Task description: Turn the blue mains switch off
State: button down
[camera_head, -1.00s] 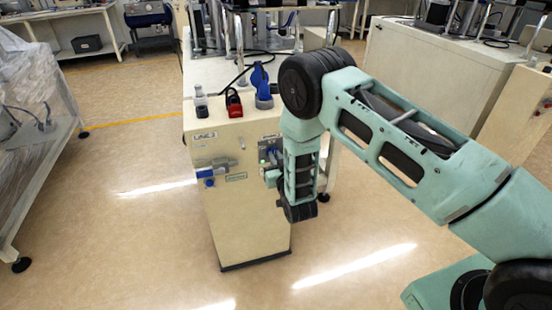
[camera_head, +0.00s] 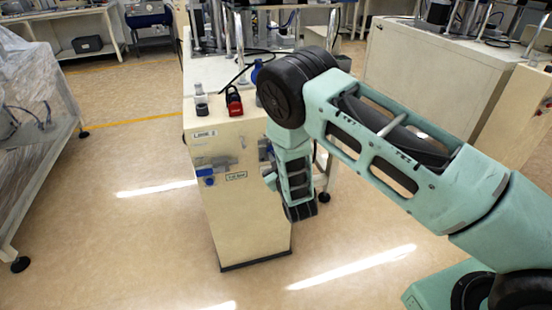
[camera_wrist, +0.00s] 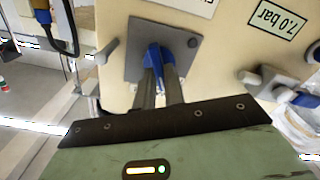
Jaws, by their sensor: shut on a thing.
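The blue mains switch (camera_wrist: 158,54) sits on a grey square plate (camera_wrist: 183,58) on the cream cabinet's face in the wrist view. My gripper (camera_wrist: 160,82) has its two fingers on either side of the blue handle and is shut on it. The fingers partly cover the handle, so its exact angle is hard to read. In the head view my arm covers most of the switch area and hides the fingertips.
The cream cabinet (camera_head: 240,215) carries a blue valve (camera_head: 205,173) left of the switch, also in the wrist view (camera_wrist: 302,98). A red padlock (camera_head: 234,104) and a small bottle (camera_head: 201,103) stand on top.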

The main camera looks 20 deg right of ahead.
jog(key=n, duration=0.4)
jog(key=n+b, duration=0.1)
jog(key=n, duration=0.3)
jog(key=n+b, duration=0.1)
jog(key=n, duration=0.3)
jog(key=shift+a+f+n, duration=0.2)
jog(key=shift+f+n, duration=0.1)
dwell(0.4)
jog(key=c, duration=1.5)
grip_release()
jog(key=s, duration=1.7)
jog(key=shift+s, duration=0.25)
